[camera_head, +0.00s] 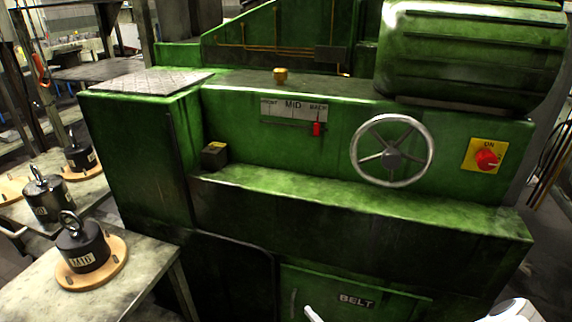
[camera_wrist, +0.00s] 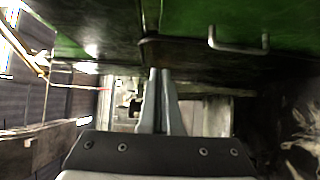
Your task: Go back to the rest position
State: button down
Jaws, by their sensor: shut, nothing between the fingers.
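My gripper (camera_wrist: 159,73) shows in the wrist view with its two grey fingers side by side, shut and empty. Its fingertips point toward the lower part of a green machine, below a metal handle (camera_wrist: 238,43) on a green panel. I cannot tell whether the fingertips touch anything. In the head view the green bolt former (camera_head: 330,190) fills the middle. Pale pieces at the bottom edge there are too cut off to show my gripper clearly.
The machine carries a handwheel (camera_head: 391,151), a red switch (camera_head: 486,159) under "ON", a red slider (camera_head: 317,129) under "BACK" and a "BELT" door (camera_head: 355,300). A table (camera_head: 130,270) with a black ringed weight (camera_head: 82,246) on a wooden disc stands at left.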

jog(key=s+a+r+n+g+y, duration=0.25)
jog(key=r+n+g+y, duration=0.25)
jog(key=r+n+g, duration=0.95)
jog(key=s+d+r+n+t+h, duration=0.25)
jog(key=s+r+n+h, duration=0.25)
jog(key=r+n, duration=0.55)
jog(key=s+d+r+n+t+h, duration=0.1)
jog(key=s+d+r+n+h, duration=0.35)
jog(key=r+n, duration=0.6)
jog(key=s+d+r+n+t+h, duration=0.1)
jog(key=s+r+n+t+h, duration=0.1)
jog(key=s+r+n+h, duration=0.75)
jog(key=w+r+n+y+p, duration=0.2)
jog(key=w+r+y+p, duration=0.1)
jog(key=r+p, duration=1)
jog(key=y+p, duration=0.1)
jog(key=p, duration=0.2)
jog(key=shift+r, duration=0.4)
